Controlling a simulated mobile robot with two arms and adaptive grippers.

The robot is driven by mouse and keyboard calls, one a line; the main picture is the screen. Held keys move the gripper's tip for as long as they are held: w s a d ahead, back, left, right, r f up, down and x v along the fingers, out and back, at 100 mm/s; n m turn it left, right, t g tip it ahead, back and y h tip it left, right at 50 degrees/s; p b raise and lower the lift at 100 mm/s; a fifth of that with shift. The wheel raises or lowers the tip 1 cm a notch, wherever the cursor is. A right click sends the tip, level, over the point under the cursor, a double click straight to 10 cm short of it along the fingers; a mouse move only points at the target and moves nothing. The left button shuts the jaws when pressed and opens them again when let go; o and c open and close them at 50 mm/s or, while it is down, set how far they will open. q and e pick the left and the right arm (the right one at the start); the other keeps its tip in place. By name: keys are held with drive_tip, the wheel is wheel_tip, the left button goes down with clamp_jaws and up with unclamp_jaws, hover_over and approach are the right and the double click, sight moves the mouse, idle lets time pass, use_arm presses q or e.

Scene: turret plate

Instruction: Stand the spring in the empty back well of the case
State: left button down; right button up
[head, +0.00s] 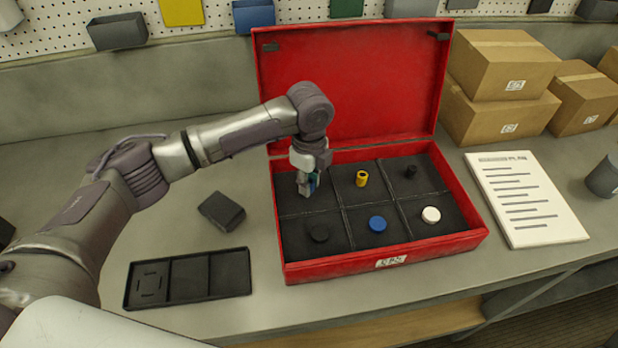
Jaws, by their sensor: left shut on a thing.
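The open red case (385,259) stands on the workbench with its lid raised at the back. Its black inside is split into two rows of wells. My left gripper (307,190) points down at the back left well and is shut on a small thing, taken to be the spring. The fingers hide most of it, and its coils are too small to make out. I cannot tell whether it touches the well floor. No other part shows in that well. My right gripper is out of view.
A yellow cylinder (362,178) and a small black part (410,172) stand in the other back wells. Black, blue (377,224) and white (431,214) discs lie in the front wells. A black tray (188,279), dark block (221,210), printed sheet (524,198) and cardboard boxes (502,65) surround the case.

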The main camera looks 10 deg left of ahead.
use_arm(q)
drive_tip(key=c, duration=0.9)
unclamp_jaws()
drive_tip(key=shift+r, duration=0.15)
wheel_tip(320, 180, up, 12)
